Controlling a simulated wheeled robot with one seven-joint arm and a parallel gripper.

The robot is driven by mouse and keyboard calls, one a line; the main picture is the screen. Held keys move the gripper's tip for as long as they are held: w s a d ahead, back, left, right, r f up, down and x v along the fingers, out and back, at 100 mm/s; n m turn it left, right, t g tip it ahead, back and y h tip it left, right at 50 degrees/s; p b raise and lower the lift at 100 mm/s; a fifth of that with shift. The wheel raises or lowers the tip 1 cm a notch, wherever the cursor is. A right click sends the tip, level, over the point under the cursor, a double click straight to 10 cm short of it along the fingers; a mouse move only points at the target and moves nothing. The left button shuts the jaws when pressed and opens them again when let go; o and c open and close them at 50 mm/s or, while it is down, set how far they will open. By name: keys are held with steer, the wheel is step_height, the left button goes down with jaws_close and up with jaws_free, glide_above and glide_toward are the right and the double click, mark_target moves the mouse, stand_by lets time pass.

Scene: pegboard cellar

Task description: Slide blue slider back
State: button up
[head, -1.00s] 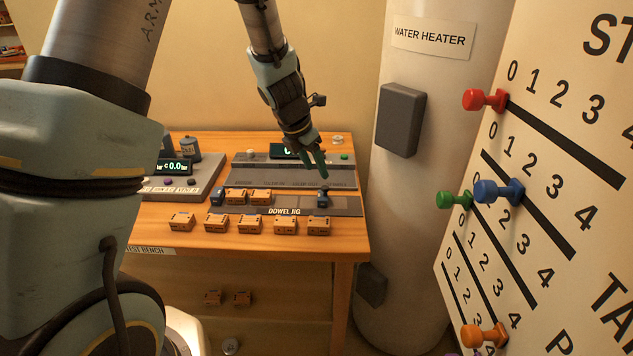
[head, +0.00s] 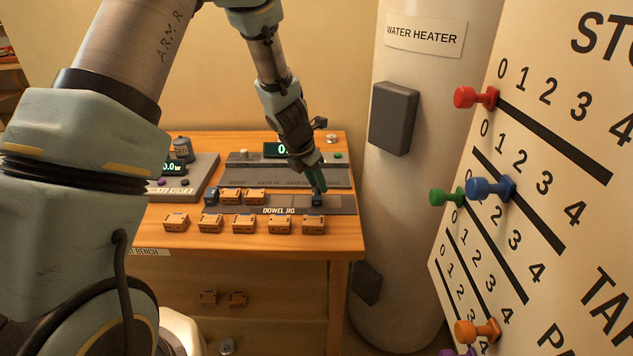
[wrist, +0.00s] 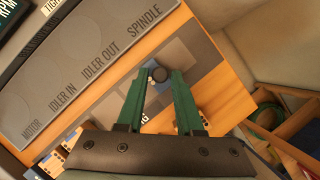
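On the dowel jig (head: 345,205) on the bench, a small blue slider block (head: 318,201) with a dark round knob sits towards the right end. My gripper (head: 319,188) is down at this block, fingers pointing downward. In the wrist view the knob (wrist: 159,75) shows between the tips of the two green fingers, with little or no gap on either side. I cannot tell whether the fingers press on it. Another blue block (head: 211,197) is at the jig's left end. A blue peg-like slider (head: 490,189) is on the white board at right.
Small orange blocks (head: 231,196) sit on the jig's left part, with several more (head: 279,225) along the bench front. A grey console (head: 290,175) with a display stands behind the jig. The water heater (head: 420,90) stands right of the bench.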

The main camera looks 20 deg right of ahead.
jaws_close()
stand_by(1.0)
